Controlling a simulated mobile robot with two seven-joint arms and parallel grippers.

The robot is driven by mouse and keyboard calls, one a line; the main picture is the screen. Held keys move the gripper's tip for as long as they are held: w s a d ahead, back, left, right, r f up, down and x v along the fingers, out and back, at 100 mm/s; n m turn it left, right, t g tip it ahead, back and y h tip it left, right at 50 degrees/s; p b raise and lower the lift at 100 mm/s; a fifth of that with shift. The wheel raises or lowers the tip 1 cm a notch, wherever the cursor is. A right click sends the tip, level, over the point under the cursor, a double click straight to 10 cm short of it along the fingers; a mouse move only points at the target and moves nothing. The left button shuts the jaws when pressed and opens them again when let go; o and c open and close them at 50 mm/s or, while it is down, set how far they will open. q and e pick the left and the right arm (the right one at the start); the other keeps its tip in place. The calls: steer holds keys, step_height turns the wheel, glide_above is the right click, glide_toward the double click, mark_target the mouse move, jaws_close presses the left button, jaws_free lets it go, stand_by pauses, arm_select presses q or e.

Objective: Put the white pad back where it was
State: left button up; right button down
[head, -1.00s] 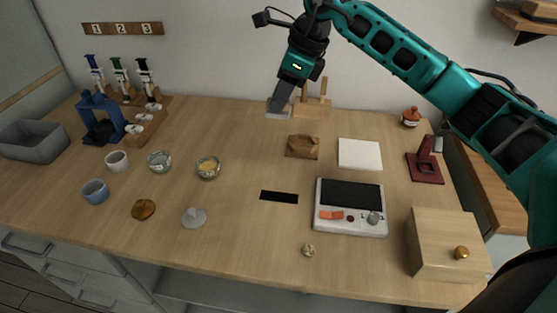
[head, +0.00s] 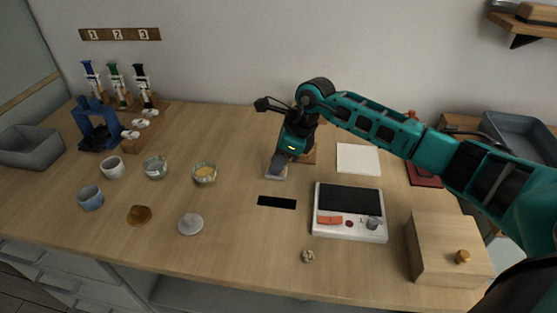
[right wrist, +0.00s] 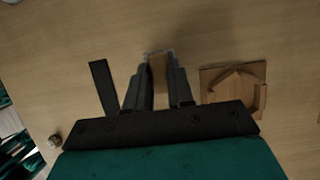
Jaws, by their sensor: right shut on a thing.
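My right gripper (head: 278,168) is shut on a small block with a pale, whitish flat end. In the right wrist view the block (right wrist: 158,68) looks brown between the two fingers (right wrist: 156,86), with a light edge at its tip. In the head view its pale end (head: 276,173) shows below the fingers, just behind a black strip (head: 277,202). I cannot tell if it touches the table. A white square pad (head: 358,158) lies flat on the table to the right, apart from the gripper. My left gripper is not in view.
A brown wooden tray (right wrist: 235,84) lies beside the gripper, mostly hidden by my arm in the head view. A white device with a black top (head: 348,212) and a wooden box (head: 445,250) stand right. Glass bowls (head: 204,173) and cups (head: 112,167) stand left.

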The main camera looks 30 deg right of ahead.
steer(key=shift+f, duration=0.1)
steer(key=c, duration=1)
jaws_free()
steer(key=shift+r, duration=0.3)
steer(key=v, duration=1.1)
steer(key=shift+s+d+r, duration=0.1)
steer(key=shift+s+r, duration=0.05)
steer(key=shift+r, duration=0.2)
